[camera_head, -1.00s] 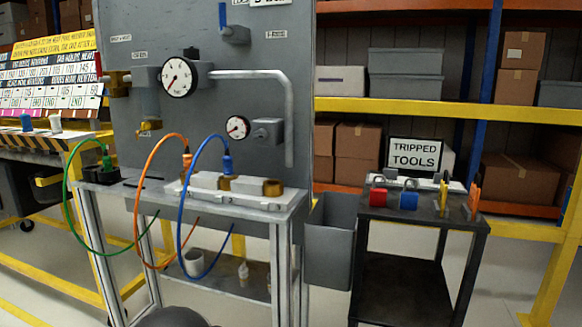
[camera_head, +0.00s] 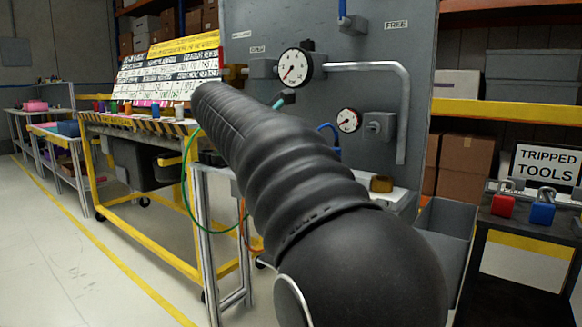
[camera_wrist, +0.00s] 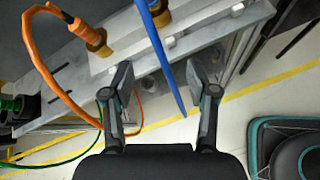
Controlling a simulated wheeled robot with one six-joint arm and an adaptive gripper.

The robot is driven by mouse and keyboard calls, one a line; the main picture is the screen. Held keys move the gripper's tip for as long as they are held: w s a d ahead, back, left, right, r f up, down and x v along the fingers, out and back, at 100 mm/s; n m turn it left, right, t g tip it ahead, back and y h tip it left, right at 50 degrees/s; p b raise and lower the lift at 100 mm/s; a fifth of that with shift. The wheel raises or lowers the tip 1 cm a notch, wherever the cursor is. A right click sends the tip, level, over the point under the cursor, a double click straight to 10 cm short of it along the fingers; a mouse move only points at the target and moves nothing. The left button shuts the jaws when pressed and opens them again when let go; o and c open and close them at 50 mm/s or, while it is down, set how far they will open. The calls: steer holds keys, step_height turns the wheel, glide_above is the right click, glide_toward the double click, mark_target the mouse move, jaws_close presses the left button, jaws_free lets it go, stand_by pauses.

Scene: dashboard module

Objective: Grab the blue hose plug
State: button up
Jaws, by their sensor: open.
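The blue hose plug (camera_wrist: 155,10) shows at the top edge of the wrist view, only partly in frame, by a brass fitting (camera_wrist: 162,20). Its blue hose (camera_wrist: 168,70) hangs down into the space between the fingers. My gripper (camera_wrist: 158,72) is open, its two fingers either side of the hose and below the plug, not closed on anything. In the head view my black arm covers the plug and most of the bench top; only a bit of blue hose (camera_head: 331,130) shows past it.
An orange plug (camera_wrist: 73,20) with its looping orange hose is to the left, close to my left finger. A green plug (camera_wrist: 12,104) is further left. The grey panel (camera_head: 410,60) with gauges stands behind the bench. Red and blue padlocks (camera_head: 541,211) are at right.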

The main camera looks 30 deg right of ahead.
mark_target(336, 150)
steer(key=w+d, duration=0.1)
steer(key=d, duration=0.2)
steer(key=w+d+n+g+h+b, duration=0.1)
steer(key=w+d, duration=0.1)
steer(key=d, duration=0.2)
steer(key=w+d+n+h+b, duration=0.1)
steer(key=d, duration=0.2)
steer(key=shift+w+d+r+g, duration=0.1)
steer(key=shift+w+d+g, duration=0.1)
steer(key=shift+d+g, duration=0.15)
steer(key=shift+s+r+b+x, duration=0.15)
steer(key=shift+b+x, duration=0.3)
steer(key=shift+x, duration=0.95)
steer(key=shift+s+r+b+x, duration=0.15)
steer(key=shift+b+x, duration=0.3)
steer(key=shift+x, duration=1)
steer(key=shift+d, duration=0.1)
steer(key=shift+c, duration=0.2)
